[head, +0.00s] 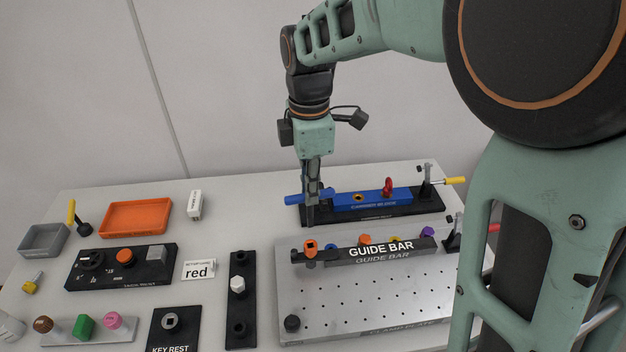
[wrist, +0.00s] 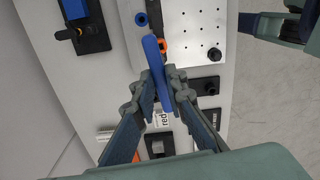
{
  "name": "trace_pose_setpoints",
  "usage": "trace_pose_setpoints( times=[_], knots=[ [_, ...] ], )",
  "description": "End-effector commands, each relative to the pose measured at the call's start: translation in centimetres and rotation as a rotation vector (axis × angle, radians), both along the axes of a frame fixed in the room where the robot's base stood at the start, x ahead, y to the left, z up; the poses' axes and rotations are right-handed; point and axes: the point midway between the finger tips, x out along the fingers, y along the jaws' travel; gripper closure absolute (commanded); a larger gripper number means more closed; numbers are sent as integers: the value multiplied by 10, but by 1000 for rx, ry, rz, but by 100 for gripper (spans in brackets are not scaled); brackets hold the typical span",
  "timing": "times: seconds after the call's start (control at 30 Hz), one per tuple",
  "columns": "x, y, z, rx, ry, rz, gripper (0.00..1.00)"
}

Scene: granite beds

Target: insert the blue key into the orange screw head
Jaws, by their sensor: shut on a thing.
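My gripper (head: 313,190) is shut on the blue key (head: 293,200), whose bar handle lies crosswise in the jaws. The handle also shows in the wrist view (wrist: 152,58), between my fingertips (wrist: 163,90). The key's dark shaft points down. The orange screw head (head: 310,245), with a dark socket, stands at the left end of the guide bar (head: 380,250). The shaft's lower end appears above this head, with a small gap in the head view. In the wrist view the orange screw head (wrist: 162,45) is partly hidden by the key and jaw.
Behind the key is a blue carrier block (head: 370,198) on a black base. A second orange head (head: 364,239) and a purple head (head: 428,231) stand behind the guide bar. The perforated clamp plate (head: 350,310) is mostly clear. A "red" card (head: 198,270) lies left.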

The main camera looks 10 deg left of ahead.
Motion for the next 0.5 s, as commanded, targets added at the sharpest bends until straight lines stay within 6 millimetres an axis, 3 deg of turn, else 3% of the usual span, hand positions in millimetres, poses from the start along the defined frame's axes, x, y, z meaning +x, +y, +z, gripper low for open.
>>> trace_pose_setpoints(
  times=[0.27,0.5],
  knots=[
    [0,0,1,0,0,-1,100],
    [0,0,-20,0,1,-1,100]
  ],
)
